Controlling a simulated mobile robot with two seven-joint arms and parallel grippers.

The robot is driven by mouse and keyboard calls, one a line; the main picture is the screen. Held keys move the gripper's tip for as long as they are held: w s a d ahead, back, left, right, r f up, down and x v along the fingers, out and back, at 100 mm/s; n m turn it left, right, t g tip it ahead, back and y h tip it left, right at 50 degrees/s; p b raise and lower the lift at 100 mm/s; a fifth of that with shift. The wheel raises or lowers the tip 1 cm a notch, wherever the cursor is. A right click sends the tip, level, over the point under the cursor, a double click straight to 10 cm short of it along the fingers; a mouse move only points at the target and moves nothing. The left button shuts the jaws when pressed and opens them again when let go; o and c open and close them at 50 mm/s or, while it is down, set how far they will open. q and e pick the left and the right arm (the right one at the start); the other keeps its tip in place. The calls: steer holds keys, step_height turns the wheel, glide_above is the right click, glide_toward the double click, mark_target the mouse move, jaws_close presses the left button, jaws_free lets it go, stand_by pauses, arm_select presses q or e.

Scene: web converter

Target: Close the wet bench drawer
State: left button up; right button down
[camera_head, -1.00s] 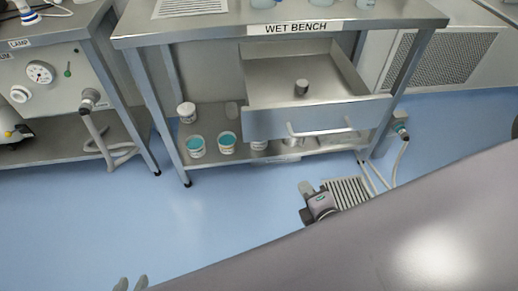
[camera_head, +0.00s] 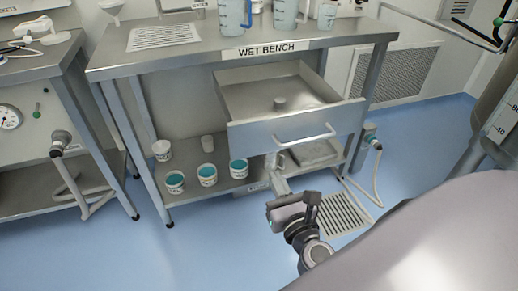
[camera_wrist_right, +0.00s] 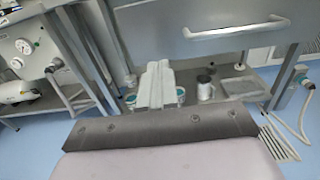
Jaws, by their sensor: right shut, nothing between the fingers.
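The wet bench drawer (camera_head: 345,121) is pulled out, its grey front facing me. In the right wrist view the shut fingers (camera_wrist_right: 158,84) point toward the bench, below and left of the handle (camera_wrist_right: 237,31). My left gripper is out of view.
The bench top (camera_head: 205,59) holds beakers and a perforated tray. White tubs with teal contents (camera_head: 207,174) stand on the lower shelf (camera_head: 228,186). A hose (camera_head: 373,180) hangs by the right leg. A floor grate (camera_head: 342,216) lies in front; blue floor left is clear.

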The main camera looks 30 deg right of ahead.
mark_target(256, 140)
steer(key=x, duration=1)
steer(key=shift+w+d, duration=0.15)
steer(key=shift+w, duration=0.2)
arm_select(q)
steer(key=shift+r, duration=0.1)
arm_select(e)
steer(key=shift+w+d, duration=0.15)
steer(key=shift+w, duration=0.45)
steer(key=shift+w, duration=0.1)
